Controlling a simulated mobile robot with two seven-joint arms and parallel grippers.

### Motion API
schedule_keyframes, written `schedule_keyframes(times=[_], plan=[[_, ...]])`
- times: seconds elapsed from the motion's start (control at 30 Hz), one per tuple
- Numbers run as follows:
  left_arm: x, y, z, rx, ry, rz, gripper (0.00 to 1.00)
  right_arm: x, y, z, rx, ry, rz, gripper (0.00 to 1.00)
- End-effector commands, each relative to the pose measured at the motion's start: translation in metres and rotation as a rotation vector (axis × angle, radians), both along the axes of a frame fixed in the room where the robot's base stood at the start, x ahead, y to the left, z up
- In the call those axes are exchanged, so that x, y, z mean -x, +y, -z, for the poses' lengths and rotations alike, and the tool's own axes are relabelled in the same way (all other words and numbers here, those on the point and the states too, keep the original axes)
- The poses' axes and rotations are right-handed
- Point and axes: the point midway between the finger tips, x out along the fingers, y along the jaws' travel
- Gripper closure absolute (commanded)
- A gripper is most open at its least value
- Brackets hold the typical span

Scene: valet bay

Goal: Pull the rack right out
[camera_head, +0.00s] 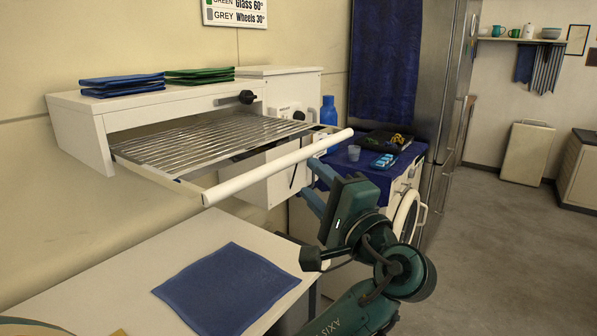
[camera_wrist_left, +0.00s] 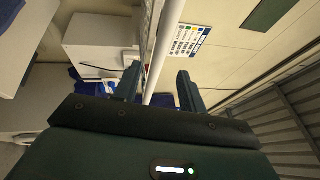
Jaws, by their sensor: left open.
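The wire rack (camera_head: 205,140) sticks well out of a white wall-mounted housing (camera_head: 75,113), with its back part still inside the opening. A thick white handle bar (camera_head: 270,168) runs along its front edge. My left gripper (camera_head: 311,178) is open near the right end of the bar, with its blue fingers pointing toward it. In the left wrist view the white bar (camera_wrist_left: 163,50) runs between the two spread fingers of the gripper (camera_wrist_left: 158,72). Whether a finger touches the bar cannot be told. My right gripper is not in view.
Folded blue cloths (camera_head: 122,84) and green cloths (camera_head: 200,75) lie on the housing. Below the rack is a white table (camera_head: 130,262) with a blue cloth (camera_head: 226,288). A blue-covered counter (camera_head: 345,178) with a cup and tray stands behind my gripper. Open floor lies at right.

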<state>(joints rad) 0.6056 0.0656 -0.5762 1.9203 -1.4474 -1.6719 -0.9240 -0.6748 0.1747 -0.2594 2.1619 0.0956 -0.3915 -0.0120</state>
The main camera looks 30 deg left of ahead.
Motion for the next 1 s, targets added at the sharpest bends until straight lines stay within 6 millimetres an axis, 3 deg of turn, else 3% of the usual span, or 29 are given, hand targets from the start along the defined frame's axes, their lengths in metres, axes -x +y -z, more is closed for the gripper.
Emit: schedule_keyframes(times=[0.1,0.3,1.0], plan=[[0.009,-0.017,0.006,0.002,0.001,0.003,0.59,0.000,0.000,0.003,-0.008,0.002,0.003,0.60],[0.016,-0.030,0.007,0.001,0.000,0.000,0.59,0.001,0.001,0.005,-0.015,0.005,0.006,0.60],[0.016,-0.031,0.007,0.000,0.000,0.000,0.59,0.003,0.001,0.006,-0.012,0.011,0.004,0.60]])
